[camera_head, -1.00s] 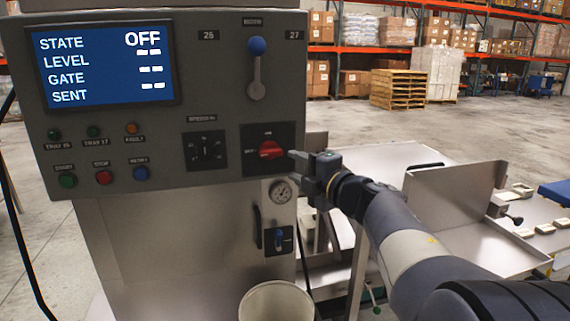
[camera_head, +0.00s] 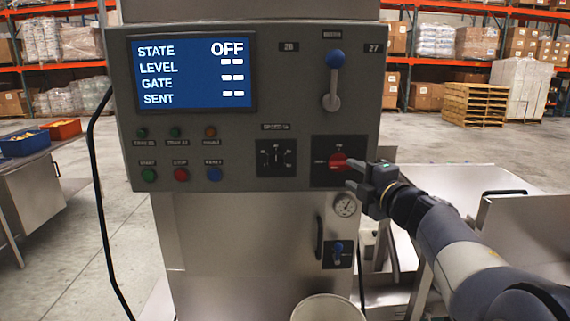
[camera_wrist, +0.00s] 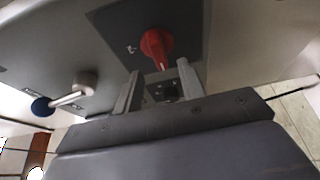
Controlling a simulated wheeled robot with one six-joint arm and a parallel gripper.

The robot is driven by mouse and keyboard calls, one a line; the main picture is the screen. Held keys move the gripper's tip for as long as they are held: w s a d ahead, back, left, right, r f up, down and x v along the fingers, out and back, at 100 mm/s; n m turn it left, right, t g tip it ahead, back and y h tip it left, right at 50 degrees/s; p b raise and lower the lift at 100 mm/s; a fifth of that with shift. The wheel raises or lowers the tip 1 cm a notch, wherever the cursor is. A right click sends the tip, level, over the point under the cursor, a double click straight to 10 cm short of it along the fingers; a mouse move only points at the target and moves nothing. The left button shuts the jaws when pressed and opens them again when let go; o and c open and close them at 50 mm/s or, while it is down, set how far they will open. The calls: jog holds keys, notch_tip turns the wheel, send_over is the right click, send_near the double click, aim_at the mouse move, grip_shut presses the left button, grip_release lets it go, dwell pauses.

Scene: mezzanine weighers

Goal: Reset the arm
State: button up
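My gripper (camera_head: 358,172) is at the right edge of the grey control panel, beside the red rotary switch (camera_head: 339,162). In the wrist view its two fingers (camera_wrist: 160,78) stand apart with nothing held between them. The red switch knob (camera_wrist: 157,45) shows just beyond the fingertips; I cannot tell whether they touch it. The screen (camera_head: 194,73) reads STATE OFF, with dashes for LEVEL, GATE and SENT. My arm reaches in from the lower right.
A blue-knobbed lever (camera_head: 335,60) is above the switch, a speed dial (camera_head: 276,158) to its left. A gauge (camera_head: 345,205) and small blue valve (camera_head: 338,250) are below. A white bucket (camera_head: 328,309) stands at the bottom. Metal trays (camera_head: 525,225) lie right.

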aim_at(341, 167)
jog(key=x, duration=0.4)
jog(key=shift+w+a, duration=0.15)
jog(key=shift+w, duration=0.15)
jog(key=shift+f, duration=0.1)
